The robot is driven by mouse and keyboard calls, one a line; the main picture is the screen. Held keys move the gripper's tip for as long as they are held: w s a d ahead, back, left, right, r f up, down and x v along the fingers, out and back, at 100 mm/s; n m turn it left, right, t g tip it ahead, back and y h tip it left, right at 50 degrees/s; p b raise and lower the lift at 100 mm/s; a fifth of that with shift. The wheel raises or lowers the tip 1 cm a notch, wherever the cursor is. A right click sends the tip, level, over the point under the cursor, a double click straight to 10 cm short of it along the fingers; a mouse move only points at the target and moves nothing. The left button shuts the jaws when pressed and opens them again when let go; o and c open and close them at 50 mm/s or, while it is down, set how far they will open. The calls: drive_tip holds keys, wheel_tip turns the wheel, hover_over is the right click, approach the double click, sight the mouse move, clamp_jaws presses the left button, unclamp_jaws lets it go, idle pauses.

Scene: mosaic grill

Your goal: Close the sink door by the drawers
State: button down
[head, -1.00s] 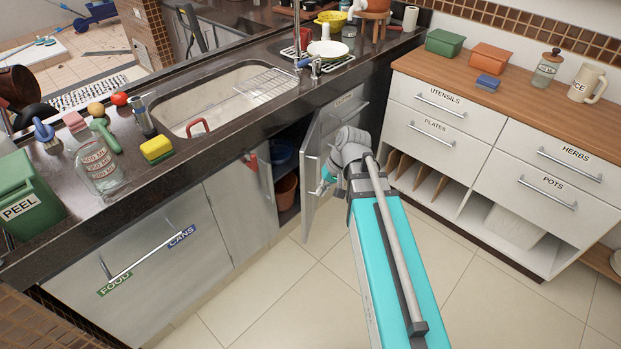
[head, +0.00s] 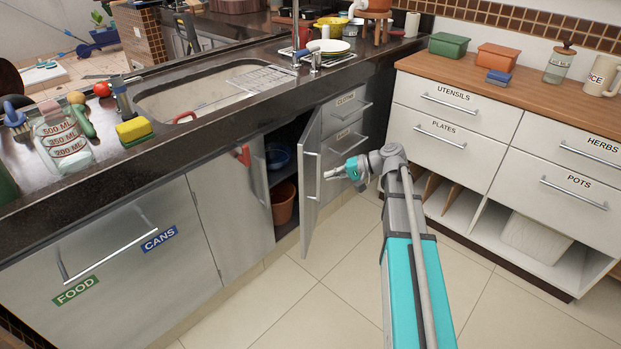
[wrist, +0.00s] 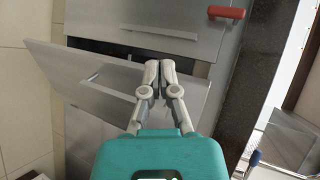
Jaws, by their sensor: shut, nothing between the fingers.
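The sink door by the drawers (head: 312,215) is a grey metal panel standing wide open, jutting out from the counter front. It also shows in the wrist view as a slanting panel (wrist: 55,62) with a bar handle. My gripper (head: 328,175) is shut and empty, on the drawer side of the door, close to its outer face and handle. The shut fingertips (wrist: 159,64) overlap the door in the wrist view; I cannot tell whether they touch it. The grey drawers (head: 347,135) right of the door are shut.
The open cupboard holds a blue bowl (head: 278,156) and a brown pot (head: 284,203). A white drawer cabinet (head: 460,120) stands at the right. The tiled floor (head: 325,290) in front is clear.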

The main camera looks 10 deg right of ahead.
sight(304, 163)
drive_tip(key=w+d+f+m+t+y+b, duration=0.1)
drive_tip(key=w+d+f+t+y+b, duration=0.2)
drive_tip(key=w+d+b, duration=0.2)
drive_tip(key=d+b, duration=0.3)
drive_tip(key=b, duration=0.1)
drive_tip(key=shift+d+y, duration=0.35)
drive_tip(key=shift+y, duration=0.05)
drive_tip(key=shift+w+a+f, duration=0.1)
drive_tip(key=shift+a, duration=0.05)
drive_tip(key=x, duration=1.3)
drive_tip(key=shift+w+a, duration=0.25)
drive_tip(key=shift+w, duration=0.05)
drive_tip(key=shift+t, duration=0.3)
